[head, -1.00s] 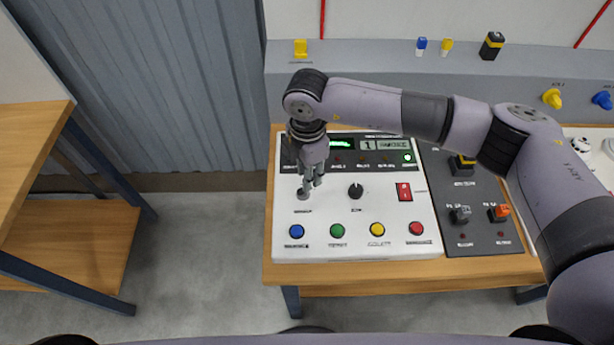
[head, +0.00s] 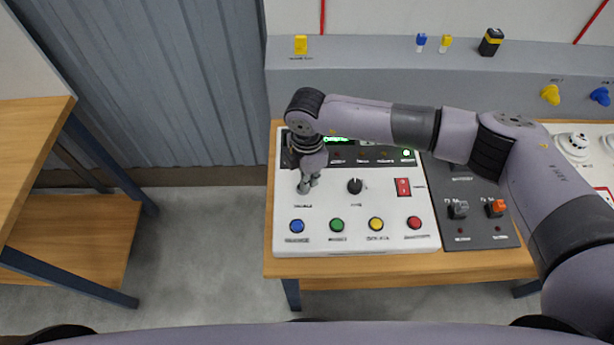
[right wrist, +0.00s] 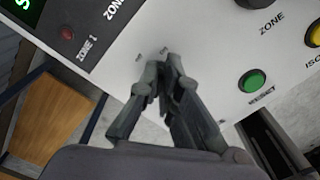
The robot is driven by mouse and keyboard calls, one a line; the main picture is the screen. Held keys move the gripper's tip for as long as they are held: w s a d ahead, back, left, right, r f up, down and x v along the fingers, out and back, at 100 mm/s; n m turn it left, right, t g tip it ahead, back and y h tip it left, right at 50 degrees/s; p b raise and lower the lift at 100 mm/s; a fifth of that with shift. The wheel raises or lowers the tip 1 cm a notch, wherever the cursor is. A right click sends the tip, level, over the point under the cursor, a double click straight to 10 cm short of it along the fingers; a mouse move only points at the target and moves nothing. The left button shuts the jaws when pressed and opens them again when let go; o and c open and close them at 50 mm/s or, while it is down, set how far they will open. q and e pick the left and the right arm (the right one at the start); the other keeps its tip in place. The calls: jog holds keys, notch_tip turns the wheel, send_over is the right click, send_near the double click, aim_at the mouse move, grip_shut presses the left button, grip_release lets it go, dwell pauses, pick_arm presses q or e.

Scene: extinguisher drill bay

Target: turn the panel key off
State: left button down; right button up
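The white control panel (head: 325,241) lies on a wooden bench. My right gripper (head: 307,186) points down at the panel's left part, left of a black rotary knob (head: 355,186) and above the blue button. The gripper hides the spot beneath it, and I cannot make out the panel key. In the right wrist view the two fingertips (right wrist: 161,68) are close together at the panel face, with only a narrow gap. Whether they grip anything between them is not visible. My left gripper is not in view.
Blue (head: 297,226), green (head: 337,225), yellow (head: 376,224) and red (head: 414,222) buttons line the panel's front. A red rocker switch (head: 403,187) sits right of the knob. A dark grey switch panel (head: 480,231) adjoins it. My right arm spans above both.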

grip_shut()
jog(key=shift+w+f+n+b, duration=0.1)
jog(key=shift+n+b, duration=0.3)
jog(key=shift+b, duration=0.35)
jog(key=n+b, duration=0.3)
jog(key=b, duration=0.1)
jog(key=n+b, duration=0.3)
jog(key=b, duration=0.1)
jog(key=n+b, duration=0.3)
jog(key=b, duration=0.1)
jog(key=shift+w+a+f, duration=0.1)
jog(key=shift+w+a, duration=0.15)
jog(key=shift+a, duration=0.15)
jog(key=shift+a+r+n+b, duration=0.1)
jog(key=shift+r+n+b, duration=0.15)
jog(key=shift+n+b, duration=0.9)
jog(key=o, duration=0.6)
grip_release()
notch_tip(320, 180, up, 12)
